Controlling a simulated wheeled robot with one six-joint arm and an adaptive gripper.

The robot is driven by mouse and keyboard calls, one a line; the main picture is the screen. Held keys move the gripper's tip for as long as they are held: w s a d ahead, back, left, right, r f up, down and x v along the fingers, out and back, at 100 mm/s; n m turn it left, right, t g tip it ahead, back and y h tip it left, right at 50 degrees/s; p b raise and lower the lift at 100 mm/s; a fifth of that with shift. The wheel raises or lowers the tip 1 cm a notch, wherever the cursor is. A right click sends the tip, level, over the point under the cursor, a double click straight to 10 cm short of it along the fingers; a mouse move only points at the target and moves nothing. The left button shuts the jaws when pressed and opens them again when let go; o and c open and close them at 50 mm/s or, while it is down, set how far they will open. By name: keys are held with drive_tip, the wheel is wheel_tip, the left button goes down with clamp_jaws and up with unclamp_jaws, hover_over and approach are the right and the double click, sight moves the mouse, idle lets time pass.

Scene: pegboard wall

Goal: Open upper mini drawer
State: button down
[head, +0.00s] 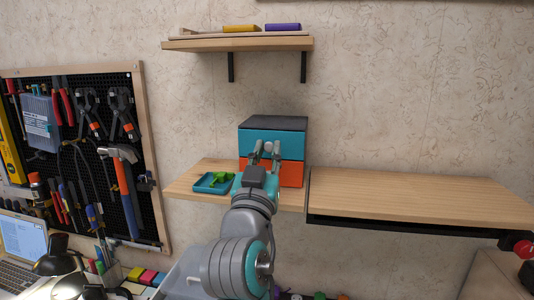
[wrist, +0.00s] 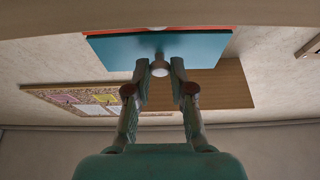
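The mini drawer unit (head: 274,123) stands on a wooden wall shelf, with a dark top. Its upper drawer (head: 290,144) has a teal front and looks shut; its lower drawer (head: 291,174) is orange. In the wrist view, which looks upside down, the teal front (wrist: 205,50) carries a pale round knob (wrist: 160,69). My gripper (head: 267,153) is in front of the upper drawer. Its two fingers are apart, with the tips on either side of the knob (wrist: 160,75). Whether the tips touch the knob is hard to tell.
A small blue tray (head: 204,187) with a green item lies left of the unit. A second wooden shelf (head: 400,194) on the right is bare. A higher shelf (head: 240,44) hangs above. A pegboard of tools (head: 85,150) is at left.

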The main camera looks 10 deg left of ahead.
drive_tip(key=s, duration=0.7)
drive_tip(key=shift+s, duration=0.3)
drive_tip(key=shift+a, duration=0.1)
drive_tip(key=c, duration=1)
unclamp_jaws()
drive_tip(key=shift+c, duration=0.2)
drive_tip(key=v, duration=1.2)
drive_tip(key=shift+f, duration=0.1)
